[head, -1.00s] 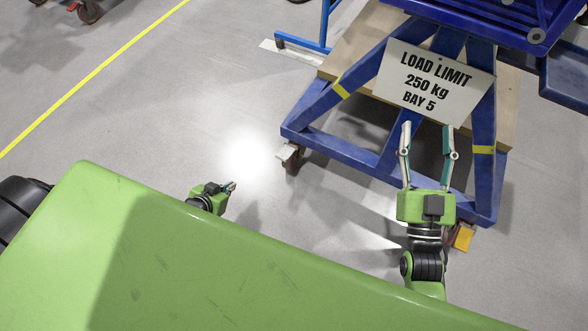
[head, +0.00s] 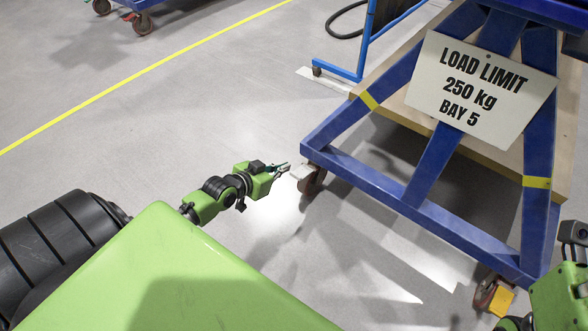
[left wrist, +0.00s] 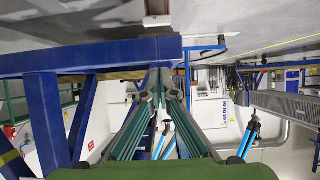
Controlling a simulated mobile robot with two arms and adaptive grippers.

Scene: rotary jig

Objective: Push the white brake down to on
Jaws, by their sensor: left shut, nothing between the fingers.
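The white brake (head: 302,172) is a small pale pedal on the caster at the near left corner of the blue jig frame (head: 390,190). My left gripper (head: 286,167) is shut and empty, with its tips just left of the brake at about its height; I cannot tell whether they touch. In the left wrist view the closed fingers (left wrist: 160,78) point toward the blue frame beam (left wrist: 90,56). The brake's tilt is too small to read. My right gripper is partly seen at the right edge, its fingers not clear.
A caster with a yellow pedal (head: 501,301) is at the frame's near right corner. A load limit sign (head: 480,90) hangs on the frame. A blue stand (head: 340,70) is behind. The floor left of the frame is clear up to the yellow line (head: 150,76).

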